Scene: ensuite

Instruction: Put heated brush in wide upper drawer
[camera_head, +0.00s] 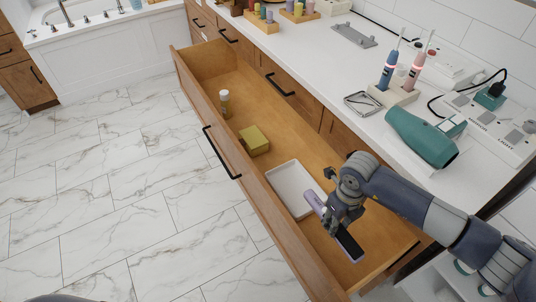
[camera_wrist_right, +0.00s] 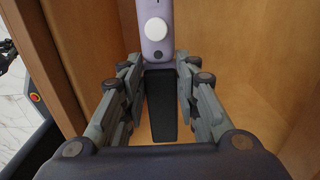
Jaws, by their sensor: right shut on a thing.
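The heated brush (camera_head: 350,245) has a pale purple body and a long black part. My right gripper (camera_head: 340,212) is shut on it, over the near right end of the open wide upper drawer (camera_head: 271,225). In the right wrist view, the purple end with a round white button (camera_wrist_right: 158,30) lies beyond the fingertips, and the black part (camera_wrist_right: 160,105) shows between the fingers (camera_wrist_right: 160,75). I cannot tell whether the brush touches the drawer floor.
The drawer holds a white tray (camera_head: 290,188), a yellow-green box (camera_head: 254,140) and a small bottle (camera_head: 224,103). The counter above bears a teal hair dryer (camera_head: 420,137), two electric toothbrushes and a metal dish (camera_head: 362,103). Marble floor lies clear at left.

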